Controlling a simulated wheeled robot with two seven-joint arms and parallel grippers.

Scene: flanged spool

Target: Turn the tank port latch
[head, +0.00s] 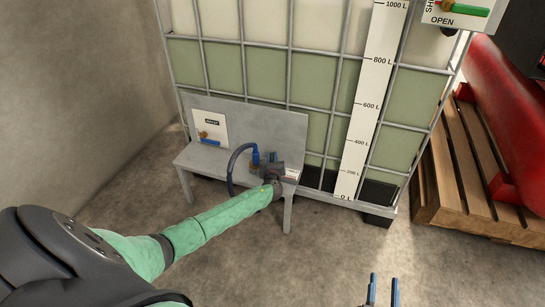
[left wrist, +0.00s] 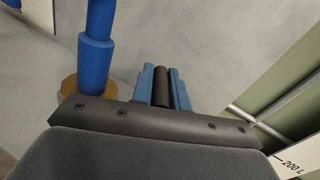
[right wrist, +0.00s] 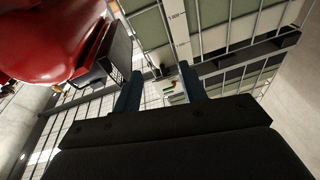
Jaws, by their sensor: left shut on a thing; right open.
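My left gripper (head: 272,172) reaches to the metal bench beside the tank (head: 315,70). In the left wrist view its blue fingers (left wrist: 162,86) are shut on a dark cylindrical piece (left wrist: 162,80), which looks like a latch handle; its far end is not clear. A blue hose fitting (left wrist: 97,50) with a brass collar (left wrist: 72,84) stands just left of the fingers; the blue fitting also shows in the head view (head: 256,157). My gripper hides most of the port area in the head view. My right gripper (head: 383,291) is open and empty over the floor.
A bench plate (head: 211,133) carries a blue lever (head: 210,142). A dark hose (head: 234,165) loops beside my left gripper. A panel marked OPEN (head: 457,14) has a green handle. A wooden pallet (head: 470,190) with a red drum stands at right. The front floor is clear.

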